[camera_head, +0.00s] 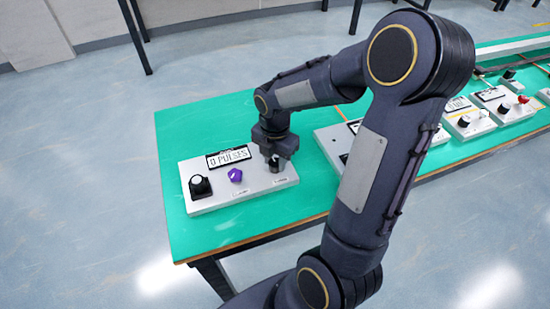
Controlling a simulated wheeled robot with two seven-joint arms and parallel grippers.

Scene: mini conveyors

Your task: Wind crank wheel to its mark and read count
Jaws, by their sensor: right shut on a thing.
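A white control panel (212,205) lies on the green table. Its display (229,157) reads "0 PULSES". A black dial or wheel with a light top (200,186) sits at the panel's left end, and a purple knob (236,175) sits near the middle. My right gripper (275,161) points down over the panel's right end and is shut on a small dark control there, mostly hidden by the fingers. I cannot tell whether that control is the crank wheel. Small labels on the panel's front are unreadable, and no wheel mark can be made out.
The green table (190,140) runs to the right. A second panel (330,138) is partly behind my right arm. More white boxes with knobs (470,122) stand farther right, one with a red knob (523,99). Bare table lies behind and left of the first panel.

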